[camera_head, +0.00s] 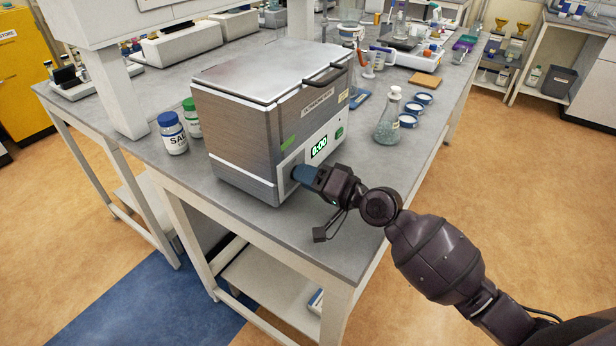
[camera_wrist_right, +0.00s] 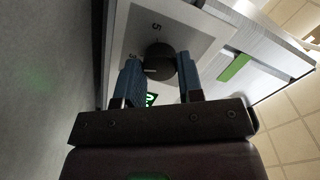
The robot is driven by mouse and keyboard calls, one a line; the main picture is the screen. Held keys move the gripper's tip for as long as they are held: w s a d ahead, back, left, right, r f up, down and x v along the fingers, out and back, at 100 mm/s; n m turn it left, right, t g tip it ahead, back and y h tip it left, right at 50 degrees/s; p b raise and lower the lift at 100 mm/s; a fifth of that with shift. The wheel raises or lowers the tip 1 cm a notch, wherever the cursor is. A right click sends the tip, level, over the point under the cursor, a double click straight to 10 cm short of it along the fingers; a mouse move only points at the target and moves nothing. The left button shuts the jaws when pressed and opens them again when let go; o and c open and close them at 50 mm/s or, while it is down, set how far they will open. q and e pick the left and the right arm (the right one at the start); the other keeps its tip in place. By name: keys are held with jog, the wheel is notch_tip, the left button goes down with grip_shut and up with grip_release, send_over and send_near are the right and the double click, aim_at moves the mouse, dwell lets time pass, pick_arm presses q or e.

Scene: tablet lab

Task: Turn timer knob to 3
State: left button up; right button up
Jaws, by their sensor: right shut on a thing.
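The timer knob (camera_wrist_right: 160,64) is a round black knob with a pale pointer line, on the front panel of a grey metal box-shaped machine (camera_head: 240,130). My right gripper (camera_wrist_right: 161,76) has its two blue fingers on either side of the knob, shut on it. In the head view my right gripper (camera_head: 304,176) is at the machine's lower front and hides the knob. The green display (camera_head: 319,147) seems to read 6:00. My left gripper is not in view.
A blue-capped salt jar (camera_head: 173,138) and a green-capped jar (camera_head: 192,122) stand left of the machine. A conical flask (camera_head: 388,124) and several blue-rimmed dishes (camera_head: 408,120) stand to its right.

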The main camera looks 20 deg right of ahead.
jog(key=o, duration=0.9)
jog(key=shift+s+d, duration=0.1)
jog(key=b+v, duration=0.1)
jog(key=v, duration=0.8)
jog(key=shift+s+d, duration=0.25)
jog(key=shift+d, duration=0.05)
jog(key=shift+s+d, duration=0.25)
jog(key=shift+s, duration=0.05)
jog(key=shift+s, duration=0.1)
